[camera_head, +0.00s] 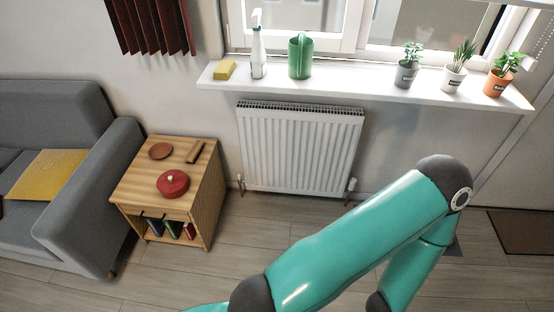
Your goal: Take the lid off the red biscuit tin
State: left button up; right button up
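The red biscuit tin (173,187) stands on top of the small wooden side table (137,182). It is round and low, with a pale knob on top, and its lid appears to be on. One of my teal arms crosses the lower right of the head view, but no gripper fingers show. Neither gripper is in view, and nothing of mine is near the tin.
A round brown disc (161,151) and a brown block (194,152) lie behind the tin. Books (172,229) fill the shelf below. A grey sofa (113,165) stands left of the table, and a radiator (300,150) is to the right. Bare floor lies in front.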

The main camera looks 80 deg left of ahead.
aim_at(171, 181)
jog(key=u, duration=0.1)
jog(key=i, duration=0.25)
jog(key=u, duration=2.75)
jog(key=i, duration=0.2)
jog(key=u, duration=1.1)
jog(key=k, duration=0.25)
jog(key=u, duration=0.75)
jog(key=i, duration=1.3)
jog(key=z, duration=0.5)
jog(key=i, duration=0.5)
jog(key=z, duration=0.05)
